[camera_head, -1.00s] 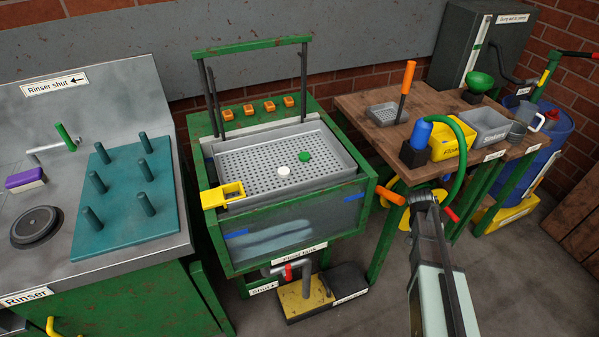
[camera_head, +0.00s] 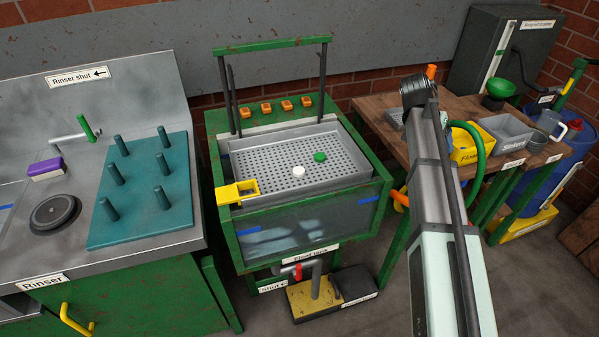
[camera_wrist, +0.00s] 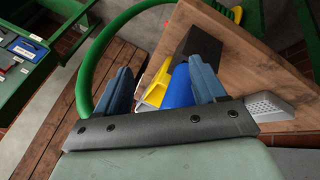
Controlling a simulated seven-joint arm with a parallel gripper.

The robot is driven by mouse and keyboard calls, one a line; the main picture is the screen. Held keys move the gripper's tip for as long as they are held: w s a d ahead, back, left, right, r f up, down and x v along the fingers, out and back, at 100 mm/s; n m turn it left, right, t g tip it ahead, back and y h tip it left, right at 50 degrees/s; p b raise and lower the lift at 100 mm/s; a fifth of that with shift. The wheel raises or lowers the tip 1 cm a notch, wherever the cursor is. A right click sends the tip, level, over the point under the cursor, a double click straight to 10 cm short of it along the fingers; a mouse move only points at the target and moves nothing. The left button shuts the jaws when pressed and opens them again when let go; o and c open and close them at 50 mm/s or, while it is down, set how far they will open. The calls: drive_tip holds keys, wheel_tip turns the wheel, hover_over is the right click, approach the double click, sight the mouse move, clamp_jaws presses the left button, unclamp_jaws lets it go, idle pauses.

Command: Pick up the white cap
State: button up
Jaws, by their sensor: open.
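The white cap (camera_head: 298,171) lies on the perforated grey tray (camera_head: 255,158) of the float tank in the head view. A green cap (camera_head: 320,156) lies just right of it and a little farther back. My gripper shows in the wrist view (camera_wrist: 160,85), its two blue fingers wide apart with nothing held between them. It points toward the wooden side table, away from the tray. In the head view my arm rises at right of the tank and the fingers are hidden. The white cap is not in the wrist view.
A teal peg board (camera_head: 140,205) stands left.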

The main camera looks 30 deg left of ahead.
drive_tip(key=s+a+r+n+y, duration=0.2)
drive_tip(key=s+a+r+n, duration=0.2)
drive_tip(key=a, duration=0.6)
drive_tip(key=n+g+y, duration=0.3)
drive_tip(key=n+y, duration=0.2)
drive_tip(key=n, duration=1.1)
hover_over(299, 170)
drive_tip(key=d, duration=0.1)
drive_tip(key=f, duration=0.8)
drive_tip(key=shift+s+d+f, duration=0.15)
drive_tip(key=shift+s+d, duration=0.05)
drive_tip(key=shift+s, duration=0.1)
drive_tip(key=shift+w+a+f, duration=0.1)
drive_tip(key=shift+a+f, duration=0.1)
drive_tip(key=shift+f, duration=0.7)
drive_tip(key=shift+w+a+f, duration=0.1)
drive_tip(key=shift+a+f, duration=0.05)
drive_tip(key=shift+f, duration=0.8)
drive_tip(key=shift+w+a+f, duration=0.1)
drive_tip(key=shift+a+f, duration=0.1)
drive_tip(key=shift+f, duration=0.7)
drive_tip(key=c, duration=1.2)
